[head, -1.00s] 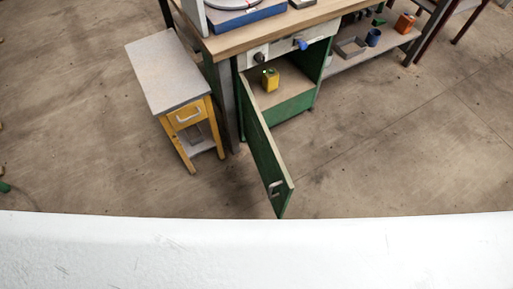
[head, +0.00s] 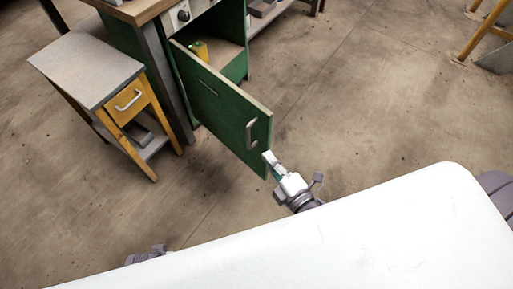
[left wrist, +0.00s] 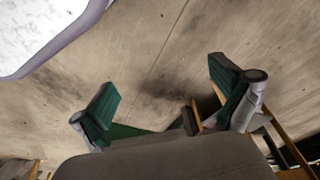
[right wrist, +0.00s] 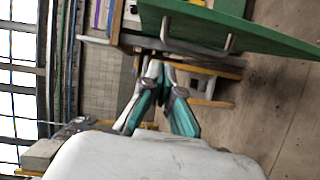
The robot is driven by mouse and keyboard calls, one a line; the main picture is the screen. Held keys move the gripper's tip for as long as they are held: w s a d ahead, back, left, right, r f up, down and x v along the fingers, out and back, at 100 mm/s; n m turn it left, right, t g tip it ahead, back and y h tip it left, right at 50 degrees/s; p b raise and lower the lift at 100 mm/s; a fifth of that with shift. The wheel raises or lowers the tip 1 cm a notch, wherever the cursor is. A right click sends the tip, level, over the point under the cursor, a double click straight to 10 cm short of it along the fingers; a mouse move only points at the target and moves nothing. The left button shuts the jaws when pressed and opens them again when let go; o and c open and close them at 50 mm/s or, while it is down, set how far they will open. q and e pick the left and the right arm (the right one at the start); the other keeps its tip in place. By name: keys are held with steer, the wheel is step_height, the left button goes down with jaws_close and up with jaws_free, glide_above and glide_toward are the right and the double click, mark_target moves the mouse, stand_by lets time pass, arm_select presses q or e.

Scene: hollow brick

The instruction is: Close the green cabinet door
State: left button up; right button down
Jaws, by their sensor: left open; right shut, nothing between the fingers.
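The green cabinet door (head: 222,100) stands partly open, hinged at its left, with its outer face and metal handle (head: 252,132) towards me. Through the gap above it, part of the green cabinet's interior (head: 225,55) shows. My right gripper (head: 268,157) is shut and empty at the lower free corner of the door; whether it touches cannot be told. In the right wrist view the door (right wrist: 255,32) and handle (right wrist: 228,43) lie above the shut fingers (right wrist: 165,75). My left gripper (left wrist: 165,92) is open and empty over the floor.
A small grey-topped table with a yellow drawer (head: 130,98) stands left of the cabinet. A yellow object (head: 201,50) sits inside the cabinet. The workbench (head: 145,8) is above. Floor right of the door is clear.

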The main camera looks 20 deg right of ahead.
mark_target(261, 121)
arm_select(q)
steer(key=shift+w+a+r, duration=0.1)
steer(key=shift+w+r, duration=0.1)
steer(key=shift+r, duration=0.85)
arm_select(e)
steer(key=shift+n+t+y, duration=0.3)
steer(key=shift+n, duration=0.2)
steer(key=shift+w+d+r, duration=0.15)
steer(key=shift+w+r, duration=0.2)
steer(key=shift+w, duration=1.55)
steer(key=shift+w+d+r, duration=0.2)
steer(key=shift+w+r, duration=0.2)
steer(key=shift+w, duration=1.45)
steer(key=shift+w+d+r, duration=0.15)
steer(key=shift+w+r, duration=0.2)
steer(key=shift+w, duration=1.55)
